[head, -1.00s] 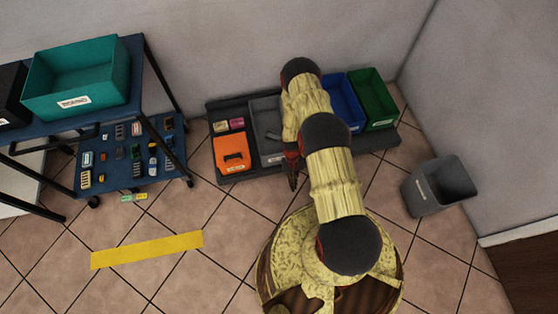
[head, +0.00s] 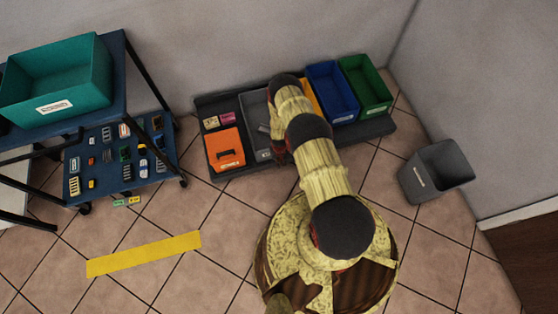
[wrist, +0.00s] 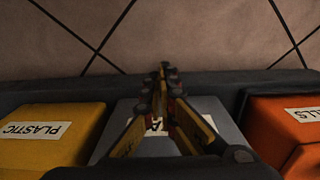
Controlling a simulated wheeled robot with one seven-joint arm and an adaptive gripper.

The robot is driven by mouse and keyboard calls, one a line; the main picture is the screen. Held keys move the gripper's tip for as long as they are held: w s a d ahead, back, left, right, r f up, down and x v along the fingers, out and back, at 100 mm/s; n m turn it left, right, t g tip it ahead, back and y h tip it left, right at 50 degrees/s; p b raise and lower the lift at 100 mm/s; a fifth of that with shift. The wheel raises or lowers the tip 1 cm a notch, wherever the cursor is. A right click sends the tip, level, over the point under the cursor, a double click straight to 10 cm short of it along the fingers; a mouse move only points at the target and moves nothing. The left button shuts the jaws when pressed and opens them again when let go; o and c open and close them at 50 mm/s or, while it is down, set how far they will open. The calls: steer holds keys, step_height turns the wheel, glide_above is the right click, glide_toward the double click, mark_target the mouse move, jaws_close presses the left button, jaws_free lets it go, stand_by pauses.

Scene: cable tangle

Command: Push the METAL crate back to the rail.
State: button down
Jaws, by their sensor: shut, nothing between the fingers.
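The grey crate (head: 254,108), which I take as the METAL one, stands between the orange crate and the yellow crate on a dark base (head: 215,174). My arm hides part of it in the head view. In the wrist view its grey body (wrist: 216,112) lies under my gripper, and its white label is mostly covered, with only part of a letter showing. My gripper (wrist: 163,72) is shut and empty, over the label side of the crate; it also shows in the head view (head: 279,156). I cannot tell whether it touches the crate. No separate rail stands out.
The orange crate (head: 222,145) and the yellow PLASTIC crate (wrist: 45,132) flank the grey one. Blue (head: 331,92) and green (head: 366,82) crates stand further right. A grey bin (head: 437,172) is at right, a blue cart (head: 120,160) at left.

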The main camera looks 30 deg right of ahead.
steer(key=shift+w+d+f+b, duration=0.3)
steer(key=shift+w+f+b, duration=0.4)
steer(key=shift+w+f, duration=0.25)
steer(key=shift+w+d+f+b, duration=0.25)
steer(key=shift+w+f+b, duration=0.5)
steer(key=shift+w, duration=0.25)
